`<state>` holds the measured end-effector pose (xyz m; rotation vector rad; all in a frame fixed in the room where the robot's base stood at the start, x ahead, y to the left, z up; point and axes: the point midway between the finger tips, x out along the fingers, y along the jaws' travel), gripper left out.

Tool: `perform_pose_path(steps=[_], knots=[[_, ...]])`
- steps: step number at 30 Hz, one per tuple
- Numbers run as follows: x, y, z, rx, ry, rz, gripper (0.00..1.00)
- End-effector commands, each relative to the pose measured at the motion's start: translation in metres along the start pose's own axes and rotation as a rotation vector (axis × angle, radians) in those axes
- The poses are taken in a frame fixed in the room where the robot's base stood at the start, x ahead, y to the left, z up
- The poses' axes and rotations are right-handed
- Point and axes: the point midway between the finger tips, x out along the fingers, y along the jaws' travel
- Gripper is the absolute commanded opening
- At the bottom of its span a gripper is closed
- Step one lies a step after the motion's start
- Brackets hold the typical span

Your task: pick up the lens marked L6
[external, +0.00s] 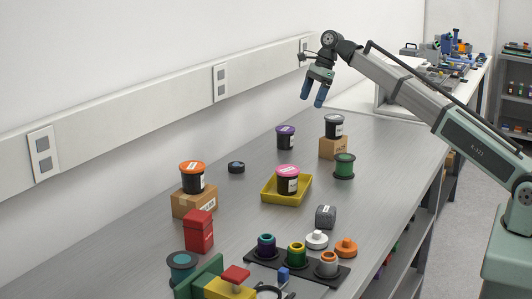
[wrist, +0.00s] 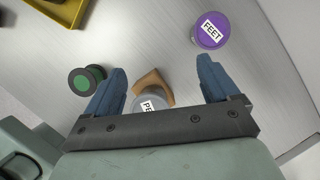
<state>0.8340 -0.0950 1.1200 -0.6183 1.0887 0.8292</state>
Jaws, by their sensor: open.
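I cannot read the mark L6 on anything in either view, so I cannot tell which thing is that lens. A small dark disc (external: 236,167) lies flat on the bench left of the yellow tray; its mark is too small to read. My gripper (external: 312,102) is open and empty, high above the far part of the bench, pointing down. In the wrist view its blue fingers (wrist: 161,70) are spread over a cardboard box (wrist: 152,84) with a grey-lidded jar (wrist: 148,102), whose label is partly hidden by my gripper.
A purple-lidded jar (wrist: 211,30) reads FEET. A green spool (external: 344,166) stands near the yellow tray (external: 268,196), which holds a pink-lidded jar (external: 287,181). An orange-lidded jar (external: 192,178) sits on a box. A black plate (external: 262,255) bears several coloured fittings at the front.

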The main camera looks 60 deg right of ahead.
Motion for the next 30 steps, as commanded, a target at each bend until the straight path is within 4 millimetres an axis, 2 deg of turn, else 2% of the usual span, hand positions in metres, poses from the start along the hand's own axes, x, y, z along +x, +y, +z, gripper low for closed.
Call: perform_pose_path(steps=[1, 9, 12, 15, 18, 21, 25, 30], knots=[[0.012, -0.011, 0.028, -0.044, 0.029, 0.015, 0.88], [0.081, -0.020, 0.145, -0.272, 0.195, 0.078, 0.88], [0.105, -0.017, 0.185, -0.350, 0.250, 0.097, 0.88], [0.124, -0.012, 0.215, -0.409, 0.292, 0.111, 0.88], [0.136, -0.007, 0.235, -0.449, 0.320, 0.119, 0.88], [0.143, -0.003, 0.246, -0.472, 0.336, 0.124, 0.88], [0.149, -0.001, 0.250, -0.484, 0.346, 0.127, 0.88], [0.162, 0.000, 0.244, -0.484, 0.346, 0.128, 0.88]])
